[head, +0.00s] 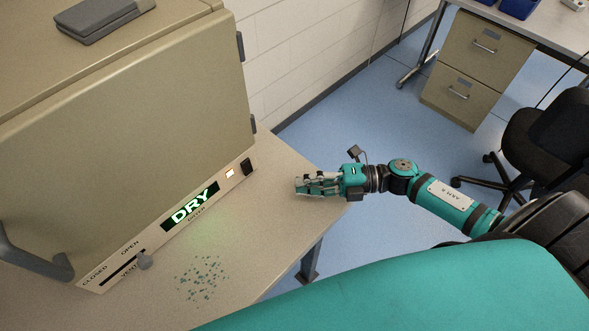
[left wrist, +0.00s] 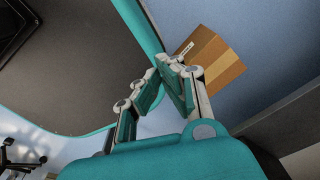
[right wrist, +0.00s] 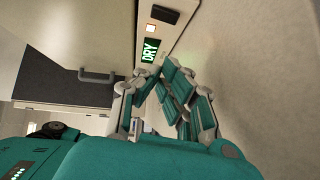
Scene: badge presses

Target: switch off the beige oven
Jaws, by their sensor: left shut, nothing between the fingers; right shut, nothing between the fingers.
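The beige oven (head: 130,110) stands on a table at the left of the head view. Its lower panel has a lit green display (head: 190,206) reading DRY, a lit pale square (head: 230,174) and a black switch (head: 247,166) at the right end. The display (right wrist: 149,50) and switch (right wrist: 165,15) also show in the right wrist view, beyond the fingers. My right gripper (head: 298,186) is shut and empty, over the table to the right of the panel and apart from the switch. My left gripper (left wrist: 165,68) is shut and empty; it shows only in its wrist view.
A vent slider knob (head: 145,261) sits low on the panel, and a grey door handle (head: 35,260) sticks out at the left. Teal specks (head: 203,278) lie on the table (head: 262,240). A cardboard box (left wrist: 212,62) shows near my left gripper. A chair (head: 550,130) stands right.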

